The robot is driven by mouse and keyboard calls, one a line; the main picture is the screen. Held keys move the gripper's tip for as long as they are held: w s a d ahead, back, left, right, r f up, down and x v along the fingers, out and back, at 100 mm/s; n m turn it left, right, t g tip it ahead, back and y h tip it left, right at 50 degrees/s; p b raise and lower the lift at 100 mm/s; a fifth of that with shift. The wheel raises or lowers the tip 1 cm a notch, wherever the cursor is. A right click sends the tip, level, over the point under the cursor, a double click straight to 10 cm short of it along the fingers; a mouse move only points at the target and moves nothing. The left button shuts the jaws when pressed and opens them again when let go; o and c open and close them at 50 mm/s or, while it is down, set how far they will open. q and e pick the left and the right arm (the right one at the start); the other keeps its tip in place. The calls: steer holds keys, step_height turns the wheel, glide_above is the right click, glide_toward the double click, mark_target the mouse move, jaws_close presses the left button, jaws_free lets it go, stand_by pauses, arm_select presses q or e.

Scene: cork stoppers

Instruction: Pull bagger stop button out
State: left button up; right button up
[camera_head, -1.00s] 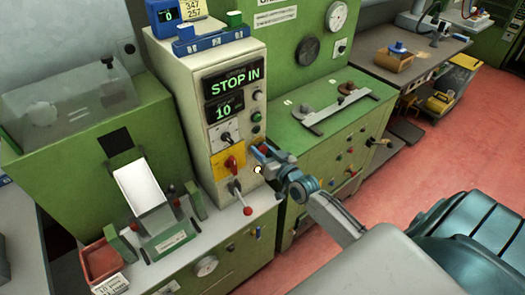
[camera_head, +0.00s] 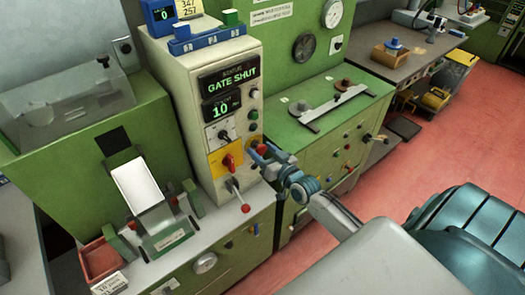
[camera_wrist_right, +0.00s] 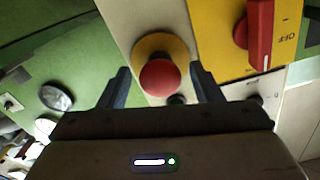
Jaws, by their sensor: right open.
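The stop button is a red mushroom head (camera_wrist_right: 160,78) on a yellow ring (camera_wrist_right: 150,47). In the head view its red head (camera_head: 261,149) shows at the right edge of the cream control cabinet (camera_head: 166,85). My right gripper (camera_head: 257,158) is open right at the button. In the wrist view its two fingers stand apart on either side of the red head, with a gap visible at each side. The cabinet's upper display (camera_head: 229,81) reads GATE SHUT and the lower one (camera_head: 223,107) reads 10. My left gripper is not in view.
A red rotary switch on a yellow plate (camera_wrist_right: 262,32) sits close beside the button. A lever with a red knob (camera_head: 245,208) sticks out below. A green machine (camera_head: 310,130) with a handle bar stands to the right. Red floor is open at right.

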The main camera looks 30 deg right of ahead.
steer(key=shift+s, duration=0.4)
steer(key=s+p, duration=0.3)
steer(key=s, duration=0.7)
steer(key=shift+d, duration=0.4)
steer(key=s+d+f+g+h+b, duration=0.15)
steer(key=s+f+g, duration=0.3)
steer(key=f, duration=1.15)
steer(key=s+d+f+g+h, duration=0.1)
steer(key=s+d+f+g, duration=0.35)
steer(key=f, duration=1.05)
steer(key=s+a+f+n+g+b, duration=0.1)
steer(key=s+a+f+g, duration=0.3)
steer(key=s+f, duration=0.7)
steer(key=s+a+f+n+g, duration=0.1)
steer(key=s+a+f+g, duration=0.2)
steer(key=s+a+f, duration=0.5)
steer(key=s+f, duration=0.4)
steer(key=s, duration=0.7)
steer(key=shift+f+g+b, duration=0.2)
steer(key=shift+g+b, duration=0.15)
steer(key=shift+g, duration=0.05)
